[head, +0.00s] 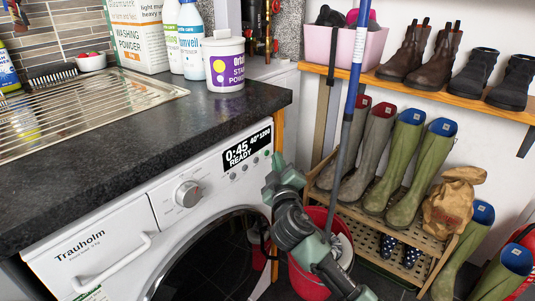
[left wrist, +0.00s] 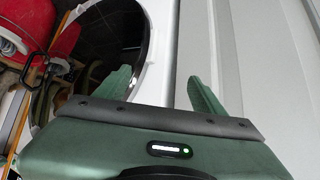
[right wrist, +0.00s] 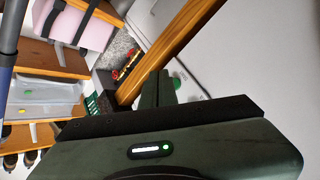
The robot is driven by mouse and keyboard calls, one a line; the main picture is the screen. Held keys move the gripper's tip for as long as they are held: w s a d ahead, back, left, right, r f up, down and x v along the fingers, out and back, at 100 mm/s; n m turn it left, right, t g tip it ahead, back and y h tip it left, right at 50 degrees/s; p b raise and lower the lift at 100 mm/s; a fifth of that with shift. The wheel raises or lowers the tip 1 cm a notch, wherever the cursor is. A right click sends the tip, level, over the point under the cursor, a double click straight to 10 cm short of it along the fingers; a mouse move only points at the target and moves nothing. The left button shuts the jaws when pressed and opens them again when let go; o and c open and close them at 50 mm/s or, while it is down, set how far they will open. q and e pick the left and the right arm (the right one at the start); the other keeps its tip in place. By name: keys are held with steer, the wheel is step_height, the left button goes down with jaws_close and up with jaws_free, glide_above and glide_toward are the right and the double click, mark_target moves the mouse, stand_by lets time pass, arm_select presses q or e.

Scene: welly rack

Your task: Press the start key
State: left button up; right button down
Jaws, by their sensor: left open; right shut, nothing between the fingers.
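The white washing machine (head: 170,225) stands under the dark worktop. Its display (head: 247,146) reads 0:45, 40° 1200, READY. A row of small keys sits below the display, with a green key (head: 267,154) at the right end. My right gripper (head: 276,170) is shut and empty, its tips close to that key. In the right wrist view a green round key (right wrist: 178,84) shows just beside the shut fingers (right wrist: 158,84); I cannot tell whether they touch. My left gripper (left wrist: 160,85) is open and empty by the machine's front and round door, seen only in the left wrist view.
A round dial (head: 188,193) is left of the display. A purple-and-white tub (head: 225,65) stands on the worktop (head: 130,130). A blue pole (head: 356,60) rises behind my right arm from near a red bucket (head: 309,283). The boot rack (head: 350,215) stands to the right.

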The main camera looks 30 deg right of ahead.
stand_by(0.4)
steer(key=shift+w+a, duration=0.2)
steer(key=shift+w, duration=0.2)
arm_select(q)
steer(key=shift+w+r, duration=0.1)
